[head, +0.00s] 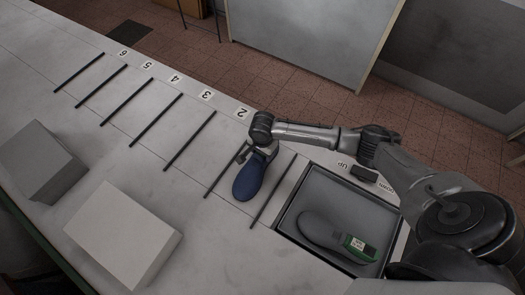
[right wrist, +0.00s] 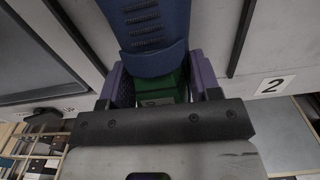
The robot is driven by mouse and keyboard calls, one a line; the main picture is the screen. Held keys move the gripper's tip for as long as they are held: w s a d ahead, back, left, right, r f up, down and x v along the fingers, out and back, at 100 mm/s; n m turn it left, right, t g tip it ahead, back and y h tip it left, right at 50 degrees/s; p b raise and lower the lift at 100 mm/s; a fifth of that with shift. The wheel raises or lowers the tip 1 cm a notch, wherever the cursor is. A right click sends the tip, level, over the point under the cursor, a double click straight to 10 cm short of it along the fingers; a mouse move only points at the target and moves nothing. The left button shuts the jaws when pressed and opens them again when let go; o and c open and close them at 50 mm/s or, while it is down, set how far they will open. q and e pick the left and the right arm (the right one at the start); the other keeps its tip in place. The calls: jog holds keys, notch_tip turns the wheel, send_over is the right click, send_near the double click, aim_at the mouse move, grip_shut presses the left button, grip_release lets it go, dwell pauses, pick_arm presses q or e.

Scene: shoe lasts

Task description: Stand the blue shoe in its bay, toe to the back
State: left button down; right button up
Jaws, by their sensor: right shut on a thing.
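The blue shoe (head: 249,182) is in the head view, over the bay between the two rightmost black bars. Its rounded end points to the table's front; the far end is in my right gripper (head: 263,150). In the right wrist view the blue shoe (right wrist: 155,35) has dark ridges, and its green end block (right wrist: 160,88) sits between the purple fingers of the right gripper (right wrist: 158,85), shut on it. I cannot tell whether the shoe touches the table. My left gripper is not in view.
A grey tray (head: 289,226) at the right holds a dark shoe (head: 322,231) with a labelled green end. Black bars divide empty bays numbered 2 to 6 to the left. A grey block (head: 42,160) and a white block (head: 122,235) stand at the front left.

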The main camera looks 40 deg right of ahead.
jog(key=o, duration=1.5)
jog(key=shift+r, duration=0.1)
notch_tip(320, 180, up, 12)
jog(key=shift+f+p, duration=0.1)
jog(key=shift+p, duration=0.25)
jog(key=s+a+f+n+t+y, duration=0.2)
jog(key=s+a+f+n, duration=0.5)
jog(key=s+a+n, duration=0.45)
jog(key=s+d+r+n+t+h, duration=0.1)
jog(key=s+n, duration=0.5)
jog(key=s, duration=0.8)
jog(key=shift+d+r+t+h, duration=0.2)
jog(key=shift+r+t+h, duration=0.1)
jog(key=shift+r+h, duration=0.15)
